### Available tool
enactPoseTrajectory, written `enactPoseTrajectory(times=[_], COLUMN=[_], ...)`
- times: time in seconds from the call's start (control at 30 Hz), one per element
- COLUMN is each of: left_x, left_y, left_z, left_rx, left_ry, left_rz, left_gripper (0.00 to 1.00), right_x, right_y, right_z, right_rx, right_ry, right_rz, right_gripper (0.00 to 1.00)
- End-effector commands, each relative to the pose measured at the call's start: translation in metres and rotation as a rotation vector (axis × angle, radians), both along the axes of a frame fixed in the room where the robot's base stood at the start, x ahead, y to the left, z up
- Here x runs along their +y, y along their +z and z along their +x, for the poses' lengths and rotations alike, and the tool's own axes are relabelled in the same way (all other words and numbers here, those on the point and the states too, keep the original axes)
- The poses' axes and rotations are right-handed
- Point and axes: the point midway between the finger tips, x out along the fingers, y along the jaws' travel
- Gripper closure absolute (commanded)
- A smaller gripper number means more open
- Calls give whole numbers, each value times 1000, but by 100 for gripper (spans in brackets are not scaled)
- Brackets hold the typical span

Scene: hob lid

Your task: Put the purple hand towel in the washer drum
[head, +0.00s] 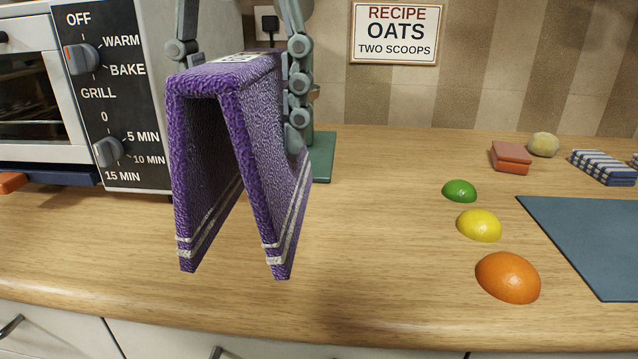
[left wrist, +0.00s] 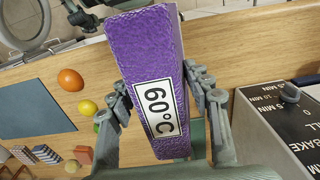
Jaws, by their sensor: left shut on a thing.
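The purple hand towel (head: 205,95) hangs folded over in an upside-down V above the worktop, with white stripes near its two lower ends. A white "60°C" label on its top shows in the left wrist view, where the towel (left wrist: 142,50) fills the middle. My left gripper (head: 238,105) is shut on the towel, one finger on each side; the far finger is partly hidden. A round grey ring (left wrist: 47,22) shows at the top left of the left wrist view; it may be the washer's opening, but I cannot tell. My right gripper is not clearly seen.
An oven (head: 125,75) with dials stands left of the towel. An orange half (head: 508,278), a yellow half (head: 479,226), a green half (head: 460,191) and a blue mat (head: 590,240) lie to the right. The wooden worktop (head: 380,240) between is clear.

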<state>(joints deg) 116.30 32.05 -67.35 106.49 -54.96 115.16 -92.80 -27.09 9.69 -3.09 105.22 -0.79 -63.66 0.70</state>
Motion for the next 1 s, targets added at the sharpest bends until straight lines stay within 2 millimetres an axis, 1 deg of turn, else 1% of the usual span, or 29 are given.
enactPoseTrajectory(times=[0.03,0.2,0.3,0.4,0.5,0.57,0.7,0.8,0.9,1.0], left_x=[-1,-3,-5,-6,-6,-6,-5,-6,-6,-6], left_y=[-8,-32,-44,-52,-56,-60,-82,-93,-97,-97], left_z=[11,51,71,85,93,95,94,94,95,95], left_rx=[6,7,5,4,2,2,5,3,0,-1], left_ry=[2,3,1,0,1,-1,-1,-1,0,1], left_rz=[0,0,0,-1,0,0,0,0,-1,-1], left_gripper=[84,84,84,84,84,84,84,84,84,84], right_x=[0,0,0,0,0,0,0,1,2,1], right_y=[0,2,3,2,2,2,2,8,12,13], right_z=[0,1,1,1,1,1,1,2,4,3], right_rx=[-1,-2,-2,-1,-1,-1,1,-2,-10,-9], right_ry=[0,0,0,0,0,0,0,0,2,2], right_rz=[-1,-2,-2,-2,-1,-1,-3,-4,-3,-3], right_gripper=[0,0,0,0,0,0,0,0,0,0])
